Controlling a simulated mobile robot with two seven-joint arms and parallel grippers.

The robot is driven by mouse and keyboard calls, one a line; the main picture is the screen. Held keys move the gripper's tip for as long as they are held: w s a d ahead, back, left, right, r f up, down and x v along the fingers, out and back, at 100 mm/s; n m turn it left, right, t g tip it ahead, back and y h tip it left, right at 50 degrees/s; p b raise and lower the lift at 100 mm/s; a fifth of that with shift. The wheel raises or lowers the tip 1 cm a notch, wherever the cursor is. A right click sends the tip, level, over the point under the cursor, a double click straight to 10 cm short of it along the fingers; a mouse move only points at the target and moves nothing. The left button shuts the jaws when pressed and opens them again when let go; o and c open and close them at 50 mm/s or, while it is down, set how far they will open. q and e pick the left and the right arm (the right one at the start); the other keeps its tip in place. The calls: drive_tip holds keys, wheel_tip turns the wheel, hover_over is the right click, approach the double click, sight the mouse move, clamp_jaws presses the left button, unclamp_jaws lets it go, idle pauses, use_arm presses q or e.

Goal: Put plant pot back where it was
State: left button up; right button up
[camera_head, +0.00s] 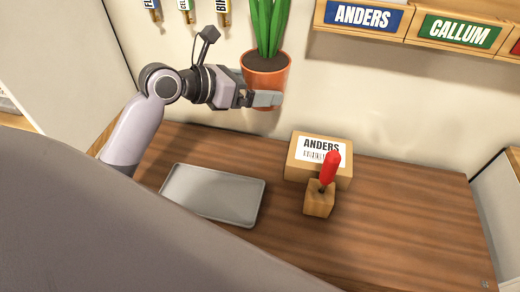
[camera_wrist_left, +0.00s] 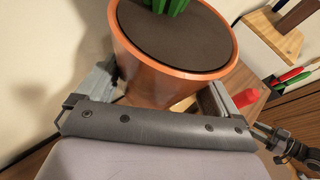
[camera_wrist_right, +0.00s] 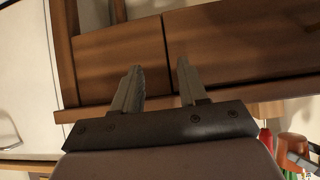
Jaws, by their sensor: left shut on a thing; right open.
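The plant pot (camera_head: 267,68) is orange terracotta with dark soil and tall green leaves. My left gripper (camera_head: 262,98) is shut on it and holds it above the back of the wooden counter, near the wall. In the left wrist view the pot (camera_wrist_left: 160,75) sits upright relative to its rim, between the two fingers of the left gripper (camera_wrist_left: 165,95). The pot's underside is partly hidden by the gripper. My right gripper (camera_wrist_right: 160,85) is open and empty, in front of brown wooden drawer fronts. It does not show in the head view.
A grey tray (camera_head: 213,195) lies on the counter (camera_head: 400,220). Right of it stand a cardboard box labelled ANDERS (camera_head: 318,160) and a wooden block (camera_head: 319,199) holding a red-handled tool (camera_head: 330,168). Name-labelled shelves (camera_head: 410,35) hang at the upper right. The counter's right side is clear.

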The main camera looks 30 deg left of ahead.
use_arm(q)
wheel_tip(320, 180, down, 15)
drive_tip(key=shift+r+b, duration=0.2)
drive_tip(key=shift+b, duration=0.2)
drive_tip(key=shift+f+b, duration=0.75)
drive_tip(key=shift+f, duration=1.55)
drive_tip(key=shift+f, duration=0.15)
drive_tip(key=o, duration=1.3)
drive_tip(key=shift+f, duration=0.1)
drive_tip(key=v, duration=1.2)
drive_tip(key=shift+d+p, duration=0.1)
drive_tip(key=shift+p, duration=0.2)
drive_tip(key=shift+s, duration=0.15)
